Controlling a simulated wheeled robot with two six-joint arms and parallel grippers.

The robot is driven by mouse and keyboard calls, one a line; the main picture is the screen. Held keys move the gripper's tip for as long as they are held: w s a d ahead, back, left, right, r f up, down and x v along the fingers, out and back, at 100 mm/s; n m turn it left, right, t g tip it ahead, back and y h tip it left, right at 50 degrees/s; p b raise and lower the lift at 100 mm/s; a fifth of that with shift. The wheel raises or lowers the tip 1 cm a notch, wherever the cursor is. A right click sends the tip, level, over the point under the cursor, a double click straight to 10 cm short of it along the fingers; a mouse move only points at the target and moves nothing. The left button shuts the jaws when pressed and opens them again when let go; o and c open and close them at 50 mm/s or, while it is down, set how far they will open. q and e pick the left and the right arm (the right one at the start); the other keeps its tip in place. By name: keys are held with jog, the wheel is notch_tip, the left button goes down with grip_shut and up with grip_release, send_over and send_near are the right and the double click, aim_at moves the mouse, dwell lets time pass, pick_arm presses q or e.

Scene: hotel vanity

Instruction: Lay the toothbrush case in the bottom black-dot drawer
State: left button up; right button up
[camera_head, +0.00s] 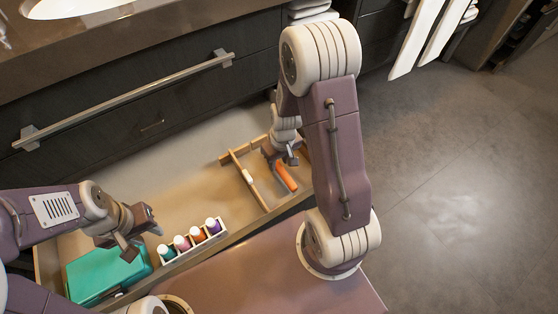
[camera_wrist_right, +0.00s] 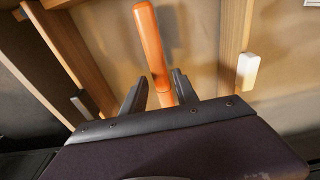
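An orange cylinder (camera_head: 286,177), which looks like the toothbrush case, lies in a wood-divided compartment of the open drawer (camera_head: 140,176). It also shows in the right wrist view (camera_wrist_right: 151,45). My right gripper (camera_head: 284,158) is down at its far end. In the right wrist view my right gripper's fingers (camera_wrist_right: 160,76) are apart, one on each side of the cylinder, with narrow gaps showing. My left gripper (camera_head: 141,231) is open and empty above the drawer, near a teal box. No black dot is visible on the drawer.
The teal box (camera_head: 105,275) and a white rack (camera_head: 196,247) of several small bottles stand in the drawer's near left part. Wooden dividers (camera_head: 247,178) border the cylinder's compartment. A closed drawer with a long bar handle (camera_head: 125,100) is behind. The drawer's middle is bare.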

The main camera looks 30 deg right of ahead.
jog(key=shift+o, duration=0.3)
jog(key=shift+r, duration=0.1)
notch_tip(320, 180, up, 9)
jog(key=s+p, duration=0.1)
jog(key=p, duration=0.4)
jog(key=shift+p, duration=0.4)
jog(key=s+a+r+m, duration=0.1)
jog(key=s+a+r, duration=0.4)
jog(key=s, duration=0.3)
notch_tip(320, 180, up, 34)
jog(key=p, duration=3.3)
jog(key=shift+w, duration=0.4)
